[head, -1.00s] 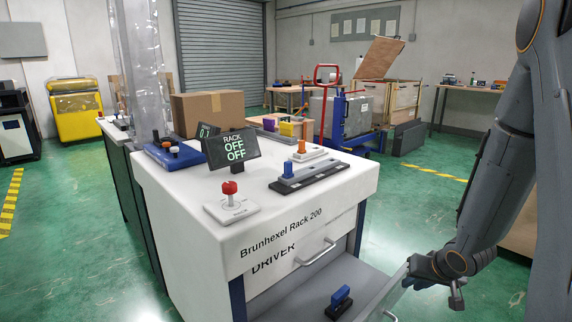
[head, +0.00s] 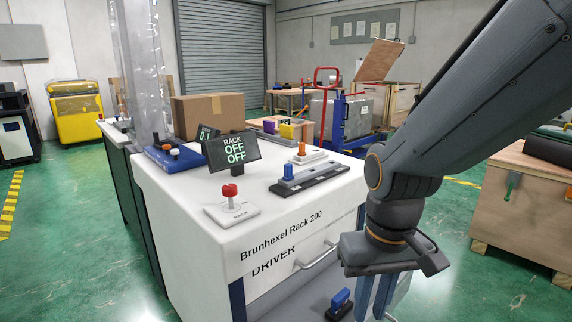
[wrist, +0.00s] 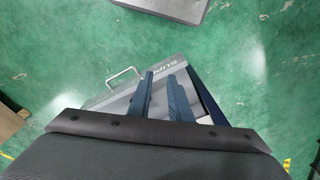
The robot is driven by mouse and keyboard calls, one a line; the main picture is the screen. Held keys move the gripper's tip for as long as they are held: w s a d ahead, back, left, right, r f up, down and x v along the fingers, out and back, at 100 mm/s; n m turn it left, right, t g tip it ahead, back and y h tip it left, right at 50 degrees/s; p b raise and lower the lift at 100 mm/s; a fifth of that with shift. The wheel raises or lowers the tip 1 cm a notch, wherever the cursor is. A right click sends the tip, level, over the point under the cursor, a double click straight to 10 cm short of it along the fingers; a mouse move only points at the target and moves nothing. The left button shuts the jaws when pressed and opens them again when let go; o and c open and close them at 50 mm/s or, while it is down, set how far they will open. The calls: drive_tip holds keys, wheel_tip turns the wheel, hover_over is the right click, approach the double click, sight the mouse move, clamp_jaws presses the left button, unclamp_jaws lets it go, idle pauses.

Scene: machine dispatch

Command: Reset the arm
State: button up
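My arm reaches in from the right of the head view and bends down beside the white Brunhexel rack (head: 200,222). My gripper (head: 374,304) points downward over the open lower drawer at the rack's front right. In the wrist view its two blue fingers (wrist: 161,82) are apart, with nothing seen between them. The open drawer (wrist: 125,103), with lettering and a handle on its front, lies below the fingers.
A blue-and-black part (head: 340,303) sits in the drawer, close left of my fingers. A wooden crate (head: 520,205) stands at right. Green floor lies between.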

drive_tip(key=s+d+r+p, duration=0.1)
drive_tip(key=d+r+p, duration=0.1)
drive_tip(key=p, duration=0.4)
drive_tip(key=s+d+r+m+p, duration=0.1)
drive_tip(key=d+r+p, duration=0.2)
drive_tip(key=r+p, duration=0.2)
drive_tip(key=shift+s+r+g+p, duration=0.3)
drive_tip(key=shift+s+p, duration=0.05)
drive_tip(key=shift+p, duration=0.85)
